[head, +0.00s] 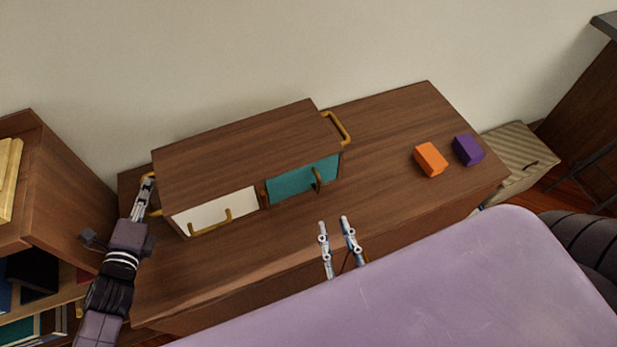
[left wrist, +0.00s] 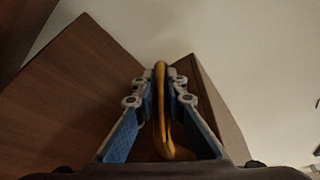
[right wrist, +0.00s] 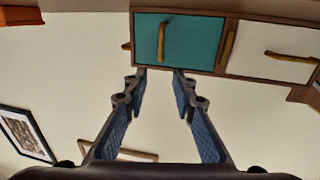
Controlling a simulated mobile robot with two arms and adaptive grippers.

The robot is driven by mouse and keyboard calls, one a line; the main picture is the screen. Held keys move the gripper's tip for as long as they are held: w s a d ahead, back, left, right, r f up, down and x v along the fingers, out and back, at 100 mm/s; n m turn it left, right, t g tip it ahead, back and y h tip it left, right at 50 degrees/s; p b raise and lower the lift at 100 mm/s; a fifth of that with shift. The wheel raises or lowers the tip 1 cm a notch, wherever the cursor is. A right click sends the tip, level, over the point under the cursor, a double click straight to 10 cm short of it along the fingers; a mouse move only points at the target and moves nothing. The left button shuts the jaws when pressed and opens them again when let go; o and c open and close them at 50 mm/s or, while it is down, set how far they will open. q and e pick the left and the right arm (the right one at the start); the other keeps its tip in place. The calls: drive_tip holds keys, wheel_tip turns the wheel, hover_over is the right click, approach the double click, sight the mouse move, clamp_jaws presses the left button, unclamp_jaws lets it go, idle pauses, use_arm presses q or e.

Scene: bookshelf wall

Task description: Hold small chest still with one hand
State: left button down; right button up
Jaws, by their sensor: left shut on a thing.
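The small chest (head: 240,155) is a brown wooden box on a larger wooden cabinet. Its front has a white drawer (head: 212,211) and a teal drawer (head: 303,178), each with a brass handle. A brass side handle (head: 337,127) sits on its right end. My left gripper (head: 148,184) is at the chest's left end. In the left wrist view its fingers are shut on the left brass side handle (left wrist: 161,105). My right gripper (head: 334,222) is open and empty in front of the teal drawer, apart from it. The right wrist view shows the teal drawer (right wrist: 180,40) beyond the open fingers.
An orange block (head: 430,159) and a purple block (head: 468,150) lie on the cabinet top (head: 390,120) to the right. A bookshelf (head: 50,180) stands close on the left. The cabinet top is clear between the chest and the blocks.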

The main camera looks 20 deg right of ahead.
sight(320, 182)
drive_tip(key=w, duration=0.4)
drive_tip(key=w+d, duration=0.1)
drive_tip(key=w, duration=0.6)
drive_tip(key=shift+w+d, duration=0.35)
drive_tip(key=shift+d, duration=0.05)
clamp_jaws()
idle(0.4)
